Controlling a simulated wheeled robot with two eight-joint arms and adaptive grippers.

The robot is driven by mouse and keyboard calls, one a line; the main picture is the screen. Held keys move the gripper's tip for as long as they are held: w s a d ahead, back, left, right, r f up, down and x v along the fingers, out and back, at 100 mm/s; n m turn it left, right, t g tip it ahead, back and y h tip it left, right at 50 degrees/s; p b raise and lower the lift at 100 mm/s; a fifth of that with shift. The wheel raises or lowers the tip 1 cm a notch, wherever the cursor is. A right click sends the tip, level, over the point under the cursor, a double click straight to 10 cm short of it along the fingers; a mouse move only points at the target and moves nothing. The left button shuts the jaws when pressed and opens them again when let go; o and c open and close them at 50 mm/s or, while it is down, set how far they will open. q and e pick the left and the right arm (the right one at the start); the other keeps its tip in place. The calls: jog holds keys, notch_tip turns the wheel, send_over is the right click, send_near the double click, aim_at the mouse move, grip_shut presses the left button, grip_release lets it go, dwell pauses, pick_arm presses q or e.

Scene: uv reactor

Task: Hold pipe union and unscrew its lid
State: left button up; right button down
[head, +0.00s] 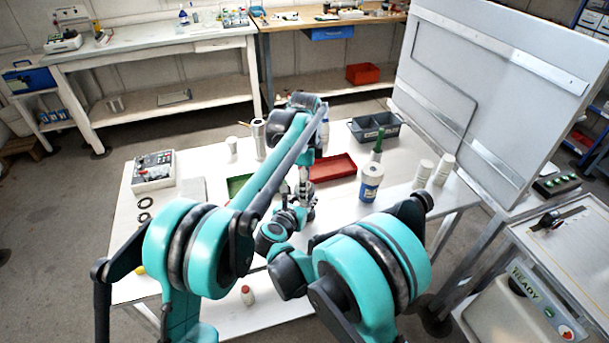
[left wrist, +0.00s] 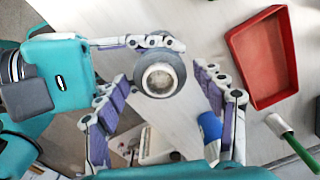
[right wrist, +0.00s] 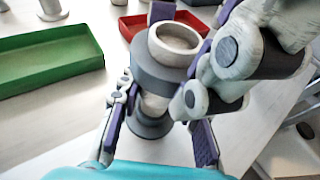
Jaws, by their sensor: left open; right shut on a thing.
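The pipe union (right wrist: 155,107) stands upright in the right wrist view, with a grey flange low down. Its lid, a grey collar around a white ring (right wrist: 180,38), is on top. From above it shows as a round grey ring with a pale centre (left wrist: 160,80). My right gripper (right wrist: 156,92) is shut on the union's body below the collar. My left gripper (left wrist: 161,74) is open, its purple-padded fingers on either side of the lid with gaps visible. In the head view my arms largely hide the union.
A red tray (head: 333,168) and a green tray (right wrist: 45,68) lie near the grippers. A control box (head: 153,171) stands left.

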pick_arm(q)
jog(key=shift+f, duration=0.2)
jog(key=c, duration=1.2)
jog(key=n, duration=1)
jog(key=shift+n, duration=0.4)
jog(key=n, duration=1.1)
jog(key=shift+n, duration=0.4)
jog(key=n, duration=0.4)
jog(key=shift+r, duration=0.25)
